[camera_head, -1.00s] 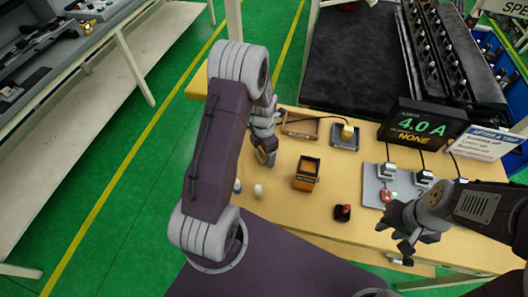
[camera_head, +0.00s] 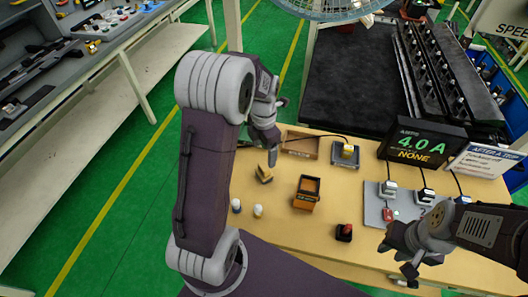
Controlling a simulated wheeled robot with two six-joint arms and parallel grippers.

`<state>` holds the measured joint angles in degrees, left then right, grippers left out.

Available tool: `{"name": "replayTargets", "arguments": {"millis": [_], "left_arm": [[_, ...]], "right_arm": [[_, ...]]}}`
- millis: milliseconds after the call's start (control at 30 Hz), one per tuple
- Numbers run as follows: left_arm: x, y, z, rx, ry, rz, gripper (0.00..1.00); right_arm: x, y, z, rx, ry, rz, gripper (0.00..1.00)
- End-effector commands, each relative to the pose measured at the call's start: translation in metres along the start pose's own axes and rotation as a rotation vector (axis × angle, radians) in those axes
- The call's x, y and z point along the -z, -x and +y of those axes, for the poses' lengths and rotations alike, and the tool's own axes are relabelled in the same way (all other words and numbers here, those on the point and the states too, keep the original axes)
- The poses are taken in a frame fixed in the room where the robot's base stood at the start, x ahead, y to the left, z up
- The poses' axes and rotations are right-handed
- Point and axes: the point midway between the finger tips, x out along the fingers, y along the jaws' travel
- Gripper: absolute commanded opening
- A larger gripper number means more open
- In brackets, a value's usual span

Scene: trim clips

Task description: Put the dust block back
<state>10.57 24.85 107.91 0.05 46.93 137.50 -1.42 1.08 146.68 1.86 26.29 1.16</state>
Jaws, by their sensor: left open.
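A small block (camera_head: 264,174), yellow with a darker part, lies tilted on the yellow tabletop; I take it for the dust block. My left gripper (camera_head: 272,152) is open and empty, just above and behind the block, apart from it in the picture. A shallow wooden tray (camera_head: 300,153) with a label on its front edge lies behind and to the right of the block. I cannot tell anything inside it. My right gripper (camera_head: 394,257) hangs at the table's front right; its finger gap is unclear.
An orange box (camera_head: 307,193) stands mid-table, with a red-topped button (camera_head: 344,232) in front. Two small white-capped bottles (camera_head: 247,208) stand at front left. A grey tray (camera_head: 345,156) holds a yellow piece.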

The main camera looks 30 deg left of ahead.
Motion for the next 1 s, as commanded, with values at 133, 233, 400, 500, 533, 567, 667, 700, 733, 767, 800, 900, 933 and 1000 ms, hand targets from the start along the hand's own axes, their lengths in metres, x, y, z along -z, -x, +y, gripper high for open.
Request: {"name": "replayTargets", "arguments": {"millis": [133, 233, 400, 500, 533, 567, 667, 700, 733, 767, 800, 900, 933, 1000], "left_arm": [[0.005, 0.001, -0.017, -0.007, -0.291, -0.009, 0.79], [0.014, 0.002, -0.043, -0.022, -0.75, -0.021, 0.79], [0.036, 0.0, -0.088, -0.067, -1.601, -0.025, 0.79], [0.05, -0.002, -0.108, -0.095, -2.025, -0.015, 0.79], [0.053, -0.003, -0.113, -0.102, -2.13, -0.011, 0.79], [0.057, -0.004, -0.117, -0.11, -2.223, -0.007, 0.79], [0.065, -0.006, -0.127, -0.126, -2.447, 0.005, 0.79], [0.067, -0.006, -0.129, -0.13, -2.5, 0.009, 0.79], [0.067, -0.006, -0.13, -0.133, -2.527, 0.011, 0.79], [0.068, -0.006, -0.13, -0.134, -2.546, 0.012, 0.79], [0.068, -0.007, -0.131, -0.134, -2.56, 0.013, 0.79], [0.068, -0.007, -0.131, -0.134, -2.563, 0.013, 0.79], [0.068, -0.007, -0.131, -0.134, -2.562, 0.013, 0.79], [0.068, -0.007, -0.131, -0.133, -2.562, 0.013, 0.79]], "right_arm": [[0.0, 0.0, 0.0, 0.0, 0.0, 0.0, 0.31], [0.0, 0.0, 0.0, 0.0, 0.0, 0.0, 0.31], [0.0, 0.0, 0.0, 0.0, 0.0, 0.0, 0.31], [0.0, 0.0, 0.0, 0.0, 0.0, 0.0, 0.31], [0.0, 0.0, 0.0, 0.0, 0.0, 0.0, 0.31], [0.0, 0.0, 0.0, 0.0, 0.0, 0.0, 0.31], [0.0, 0.0, 0.0, 0.0, 0.0, 0.0, 0.31], [0.0, 0.0, 0.0, 0.0, 0.0, 0.0, 0.31], [0.0, 0.0, 0.0, 0.0, 0.0, 0.0, 0.31], [0.0, 0.0, 0.0, 0.0, 0.0, 0.0, 0.31], [0.0, 0.0, 0.0, 0.0, 0.0, 0.0, 0.31], [0.0, 0.0, 0.0, 0.0, 0.0, 0.0, 0.31], [0.0, 0.0, 0.0, 0.0, 0.0, 0.0, 0.31], [0.0, 0.0, 0.0, 0.0, 0.0, 0.0, 0.31]]}}
